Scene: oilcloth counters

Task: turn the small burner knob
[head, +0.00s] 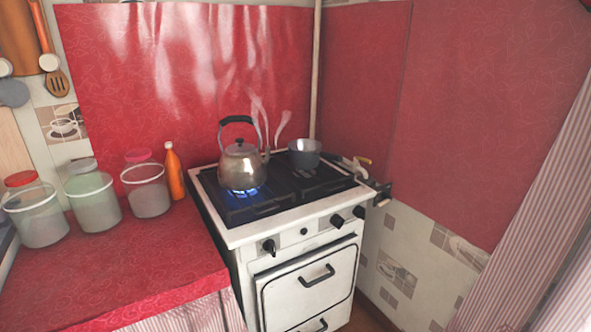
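A white stove (245,232) with a black top stands in the corner. Its front panel carries black knobs: one at the left (269,246), a small round one (304,231) near the middle, and two at the right, the inner knob (337,220) and the outer knob (359,212). Which of them is the small burner knob I cannot tell. A blue flame (243,191) burns under the kettle. Neither of my grippers is in view.
A metal kettle (242,166) and a grey pot (304,153) stand on the stove, with steam rising near the kettle. Several lidded jars and an orange bottle (174,172) stand on the red counter (150,255) at left. Dark fittings (381,192) jut out at the stove's right corner.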

